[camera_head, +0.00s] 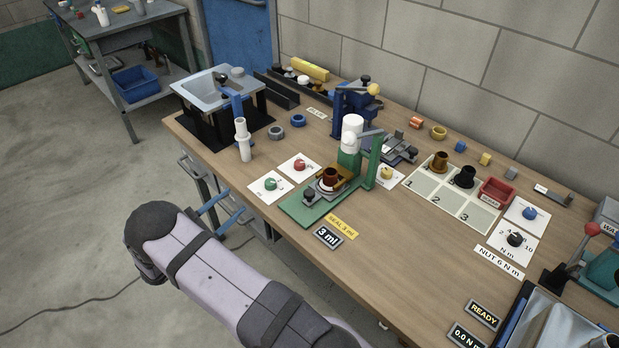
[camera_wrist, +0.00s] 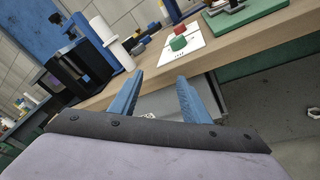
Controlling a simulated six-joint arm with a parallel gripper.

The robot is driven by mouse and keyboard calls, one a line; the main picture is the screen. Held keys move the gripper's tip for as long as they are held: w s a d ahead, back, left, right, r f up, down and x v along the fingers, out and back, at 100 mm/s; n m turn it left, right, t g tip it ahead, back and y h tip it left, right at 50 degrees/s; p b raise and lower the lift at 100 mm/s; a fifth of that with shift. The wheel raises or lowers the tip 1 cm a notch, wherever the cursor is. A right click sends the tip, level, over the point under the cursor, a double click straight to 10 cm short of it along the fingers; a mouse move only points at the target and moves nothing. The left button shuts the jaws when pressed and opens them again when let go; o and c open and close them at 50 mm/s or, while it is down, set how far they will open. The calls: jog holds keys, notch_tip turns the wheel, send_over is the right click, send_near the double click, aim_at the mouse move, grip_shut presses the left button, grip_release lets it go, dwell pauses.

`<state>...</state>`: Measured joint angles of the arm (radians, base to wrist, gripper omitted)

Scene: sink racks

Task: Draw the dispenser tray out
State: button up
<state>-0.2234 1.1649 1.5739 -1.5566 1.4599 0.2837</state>
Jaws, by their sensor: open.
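The green-framed dispenser (camera_head: 348,150) stands on the workbench with a white cylinder on top. At its foot, a small grey tray (camera_head: 321,191) with a dark round knob sits on the green base and carries a brown cup (camera_head: 330,177). I cannot tell how far the tray is pushed in. Part of the green base (camera_wrist: 245,12) shows at the top of the wrist view. My gripper (camera_head: 216,208) has blue fingers, spread apart and empty, off the bench's front edge and left of the dispenser. The fingers (camera_wrist: 159,79) also show in the wrist view, clear of the dispenser.
Cards with a green knob (camera_head: 271,184) and a red knob (camera_head: 299,165) lie left of the dispenser. A white cylinder (camera_head: 243,140) stands near the bench's front edge. The "3 ml" display (camera_head: 328,237) lies in front. Bare bench (camera_head: 405,250) extends to the right.

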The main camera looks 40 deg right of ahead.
aim_at(310, 192)
jog(key=s+d+r+g+b, duration=0.1)
jog(key=d, duration=0.1)
jog(key=s+d+r+g+h+b, duration=0.1)
jog(key=s+d, duration=0.1)
jog(key=s+d+r+g+b, duration=0.1)
jog(key=d+r, duration=0.1)
jog(key=shift+s+n+g+h, duration=0.3)
jog(key=shift+s+n+g, duration=0.1)
jog(key=s+d+g, duration=0.1)
jog(key=s, duration=0.1)
jog(key=s+d+g+b, duration=0.1)
jog(key=s+g, duration=0.1)
jog(key=s, duration=0.1)
jog(key=s+d+n+g+b, duration=0.1)
jog(key=s+g, duration=0.1)
jog(key=shift+s+d, duration=0.1)
jog(key=shift+s, duration=0.15)
jog(key=shift+s+r, duration=0.1)
jog(key=shift+s, duration=0.3)
jog(key=shift+p+x, duration=0.65)
jog(key=shift+x, duration=3.05)
